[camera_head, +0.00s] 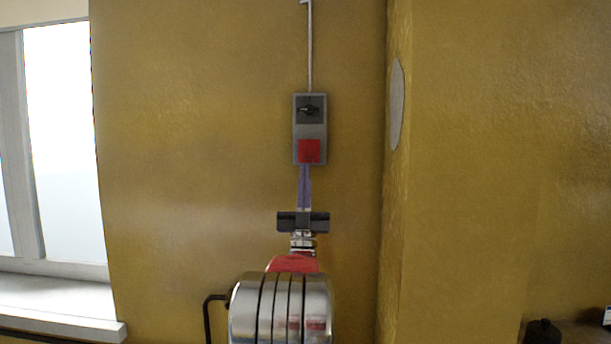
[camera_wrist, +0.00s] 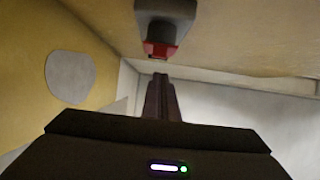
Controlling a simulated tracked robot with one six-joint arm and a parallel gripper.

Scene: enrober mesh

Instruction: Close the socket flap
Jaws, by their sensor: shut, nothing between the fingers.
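A grey socket box (camera_head: 310,129) is on the yellow wall, with a black rotary switch (camera_head: 308,110) at its top. Its red socket flap (camera_head: 309,151) covers the lower part in the head view. In the wrist view the red flap (camera_wrist: 160,47) shows at the end of the box (camera_wrist: 166,9); how far it stands off the box I cannot tell. My gripper (camera_head: 304,168) is shut and empty, pointing up just below the box. In the wrist view its fingertips (camera_wrist: 160,76) are together, with a small gap in the picture to the flap.
A thin conduit (camera_head: 310,50) runs up the wall from the box. A wall corner with a pale oval patch (camera_head: 397,104) stands to the right. A window (camera_head: 64,140) with a white sill (camera_head: 60,305) is at the left. The wall around the box is clear.

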